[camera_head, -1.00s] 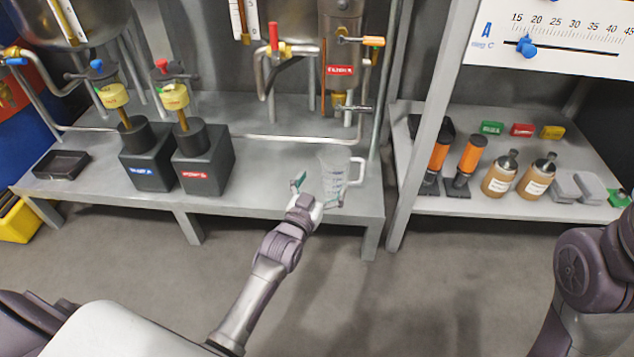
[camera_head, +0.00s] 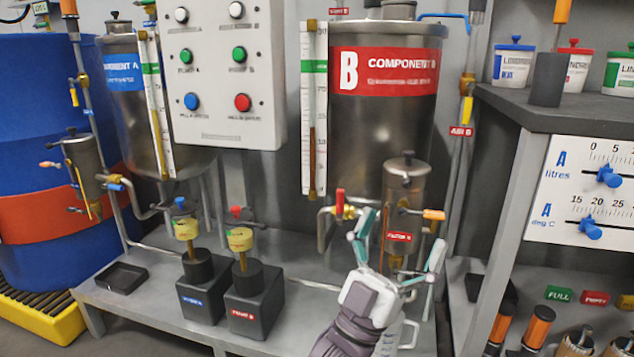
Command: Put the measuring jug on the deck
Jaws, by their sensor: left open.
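The clear measuring jug (camera_head: 389,343) is at the bottom of the view, right of centre, on the grey deck (camera_head: 310,318). My left wrist hides part of it; its handle shows on the right. My left gripper (camera_head: 402,235) is open and empty, with its green-grey fingers spread wide. It appears above the jug in the picture, in front of the small filter vessel (camera_head: 405,200) and its valve. I cannot tell the exact gap to these. My right gripper is out of view.
The red-labelled component B tank (camera_head: 383,120) rises behind my gripper. Two dark pump blocks (camera_head: 204,290) and (camera_head: 254,303) and a black tray (camera_head: 122,278) sit on the deck at left. A shelf unit (camera_head: 497,240) stands at right. Bare deck shows between pumps and jug.

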